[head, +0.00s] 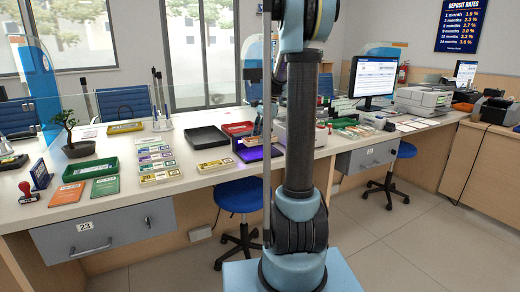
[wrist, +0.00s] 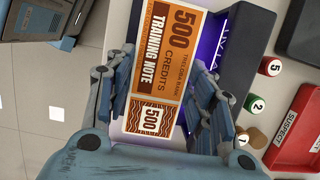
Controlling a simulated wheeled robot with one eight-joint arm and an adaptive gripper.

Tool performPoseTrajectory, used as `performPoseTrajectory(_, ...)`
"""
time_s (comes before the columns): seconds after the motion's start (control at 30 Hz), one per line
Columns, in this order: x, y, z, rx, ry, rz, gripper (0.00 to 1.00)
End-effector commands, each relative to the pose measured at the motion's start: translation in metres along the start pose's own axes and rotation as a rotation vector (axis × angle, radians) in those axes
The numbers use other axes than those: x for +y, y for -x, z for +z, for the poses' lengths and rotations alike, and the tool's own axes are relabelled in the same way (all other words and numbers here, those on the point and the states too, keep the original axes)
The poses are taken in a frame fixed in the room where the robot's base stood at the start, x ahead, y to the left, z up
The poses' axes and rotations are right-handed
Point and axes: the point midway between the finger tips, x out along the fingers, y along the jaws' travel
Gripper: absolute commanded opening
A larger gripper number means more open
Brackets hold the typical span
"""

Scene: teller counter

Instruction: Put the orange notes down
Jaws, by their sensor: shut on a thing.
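The orange notes (wrist: 166,50), marked 500 credits training note, sit between the fingers of my gripper (wrist: 158,88) in the wrist view. My gripper is shut on their long sides. In the head view, my gripper is largely behind my arm and the clear screen. Under the notes is a dark device with a purple-lit surface (wrist: 212,38). It also shows in the head view as a purple-lit pad (head: 262,153) near the counter's front edge. I cannot tell whether the notes touch it.
In the wrist view, a red tray marked suspect (wrist: 296,128) and numbered rolls (wrist: 270,67) lie to the right. In the head view, a black tray (head: 206,137), note bundles (head: 158,166) and a green tray (head: 90,169) lie left. A blue stool (head: 238,194) stands below.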

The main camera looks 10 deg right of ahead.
Motion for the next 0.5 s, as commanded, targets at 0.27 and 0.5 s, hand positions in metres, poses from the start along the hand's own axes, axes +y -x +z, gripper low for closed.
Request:
performPoseTrajectory(0.27, 0.001, -0.024, -0.010, 0.000, -0.004, -0.001, 0.24)
performPoseTrajectory(0.5, 0.001, -0.047, -0.016, 0.000, -0.004, -0.001, 0.24)
